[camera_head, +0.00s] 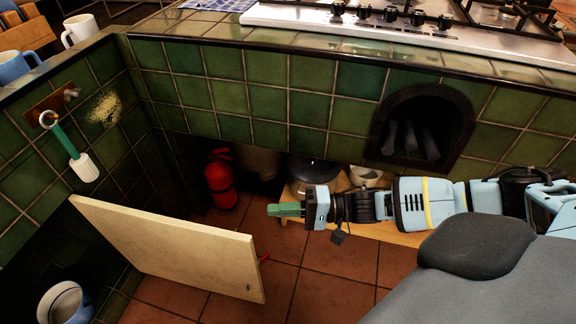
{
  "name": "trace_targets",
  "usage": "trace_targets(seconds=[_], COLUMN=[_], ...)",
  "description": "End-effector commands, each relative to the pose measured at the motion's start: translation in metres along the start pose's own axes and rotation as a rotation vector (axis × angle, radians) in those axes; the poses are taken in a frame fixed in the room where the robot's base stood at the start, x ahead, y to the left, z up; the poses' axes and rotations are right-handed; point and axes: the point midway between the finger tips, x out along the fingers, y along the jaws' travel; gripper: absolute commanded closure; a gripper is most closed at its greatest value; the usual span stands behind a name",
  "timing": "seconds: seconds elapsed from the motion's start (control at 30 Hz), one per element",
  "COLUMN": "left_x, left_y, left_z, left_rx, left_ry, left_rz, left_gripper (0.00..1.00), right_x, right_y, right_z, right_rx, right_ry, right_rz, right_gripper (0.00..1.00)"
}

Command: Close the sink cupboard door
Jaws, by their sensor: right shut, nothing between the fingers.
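The sink cupboard door (170,246) is a pale cream panel. It stands open, sticking out from the tiled wall at the left over the floor. A small red part (264,258), perhaps its handle, shows at its free right end, mostly hidden behind the panel. My right gripper (284,210) reaches in from the right with green fingers shut and empty. In the picture it is above and right of the door's free end, apart from it. My left gripper is not in view.
A white bucket (67,304) stands in the dark opening at lower left. A red extinguisher (221,180) and a dark pot (312,170) are under the counter, beyond the door. A green-handled brush (72,150) hangs on the left wall. Tiled floor (325,298) right of the door is clear.

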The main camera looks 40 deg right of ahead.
Motion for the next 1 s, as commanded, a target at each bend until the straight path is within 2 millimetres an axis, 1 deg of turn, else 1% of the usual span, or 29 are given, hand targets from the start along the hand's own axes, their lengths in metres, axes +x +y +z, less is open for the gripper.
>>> trace_targets(seconds=[0.03, 0.3, 0.4, 0.6, 0.73, 1.0], left_x=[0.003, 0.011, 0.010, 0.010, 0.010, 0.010], left_y=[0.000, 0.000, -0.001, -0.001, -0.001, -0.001], left_z=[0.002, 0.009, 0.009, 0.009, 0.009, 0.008], left_rx=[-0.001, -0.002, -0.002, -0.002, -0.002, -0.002], left_ry=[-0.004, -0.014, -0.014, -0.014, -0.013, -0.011], left_rz=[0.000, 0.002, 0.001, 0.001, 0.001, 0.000], left_gripper=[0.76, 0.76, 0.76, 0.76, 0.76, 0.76], right_x=[0.011, 0.061, 0.061, 0.066, 0.067, 0.067], right_y=[0.001, 0.001, 0.001, 0.000, 0.000, 0.000], right_z=[0.001, 0.001, 0.018, 0.035, 0.039, 0.039], right_rx=[0.000, -0.001, 0.004, 0.000, 0.000, -0.001], right_ry=[-0.002, -0.002, -0.003, 0.000, 0.000, 0.000], right_rz=[-0.003, -0.003, 0.000, 0.001, 0.000, 0.000], right_gripper=[1.00, 1.00, 1.00, 1.00, 1.00, 1.00])
